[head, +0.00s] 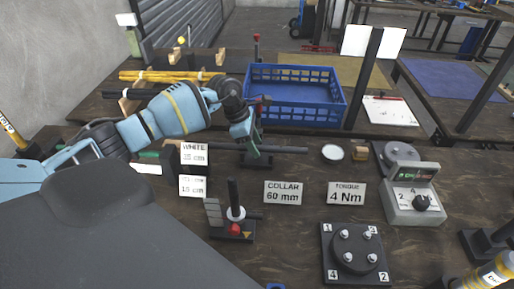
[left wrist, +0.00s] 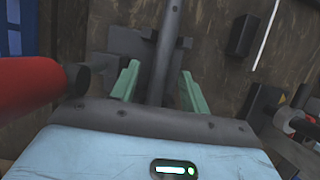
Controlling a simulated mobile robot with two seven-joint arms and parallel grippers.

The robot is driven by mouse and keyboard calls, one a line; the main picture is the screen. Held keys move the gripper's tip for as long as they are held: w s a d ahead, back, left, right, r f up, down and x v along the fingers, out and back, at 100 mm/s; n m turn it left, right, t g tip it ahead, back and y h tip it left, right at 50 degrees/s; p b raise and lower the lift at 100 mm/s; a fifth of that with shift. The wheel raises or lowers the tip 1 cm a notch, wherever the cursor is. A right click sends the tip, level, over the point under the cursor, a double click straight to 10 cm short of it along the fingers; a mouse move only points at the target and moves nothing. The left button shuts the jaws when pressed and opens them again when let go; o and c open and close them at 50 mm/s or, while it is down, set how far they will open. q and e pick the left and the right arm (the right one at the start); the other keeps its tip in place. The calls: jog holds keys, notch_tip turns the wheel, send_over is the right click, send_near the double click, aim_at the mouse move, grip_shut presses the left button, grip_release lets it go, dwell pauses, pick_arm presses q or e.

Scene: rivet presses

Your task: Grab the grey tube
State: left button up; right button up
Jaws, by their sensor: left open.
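A dark grey tube (head: 290,149) lies level at the back press (head: 262,130), its free end sticking out to the right. In the left wrist view the grey tube (left wrist: 168,35) runs up the picture between the two green fingers of my left gripper (left wrist: 157,88). The fingers stand apart, one on each side, with a gap showing beside the tube. In the head view my left gripper (head: 257,158) is at the press, and the arm hides part of it. My right gripper is not in view.
A red cylinder (left wrist: 35,85) is close to the left finger. A blue crate (head: 295,95) stands behind. A front press (head: 235,220), label cards (head: 283,192) and a torque unit (head: 413,200) stand nearby. Yellow tubes (head: 165,76) lie on the rack at back left.

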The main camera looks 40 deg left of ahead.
pick_arm(q)
jog(key=c, duration=1)
jog(key=shift+r, duration=0.1)
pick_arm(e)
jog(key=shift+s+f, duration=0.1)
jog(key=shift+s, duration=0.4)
